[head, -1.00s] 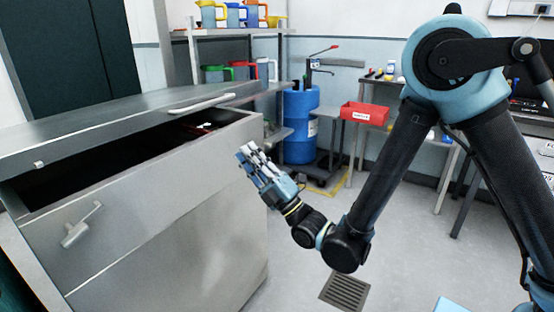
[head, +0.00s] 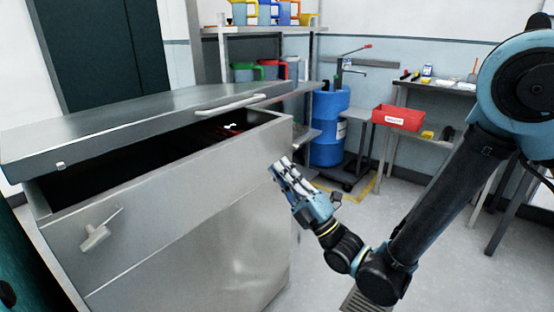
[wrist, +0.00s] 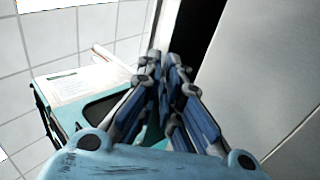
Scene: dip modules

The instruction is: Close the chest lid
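The chest (head: 200,225) is a grey metal box at the left of the head view. Its lid (head: 140,115) is partly raised, with a dark gap between it and the front rim. A light handle bar (head: 229,105) runs along the lid's front edge. A small reddish thing (head: 228,130) shows inside; most of the interior is hidden. My gripper (head: 280,165) is outside the chest, in front of its right front corner and below the lid. Its fingers are together and hold nothing visible; they also show in the wrist view (wrist: 165,62).
A latch (head: 97,235) sticks out from the chest front. Behind stand a blue barrel (head: 328,128) on a dolly, a shelf with colored jugs (head: 265,12), and a red bin (head: 398,117) on a side table. The floor right of the chest is open.

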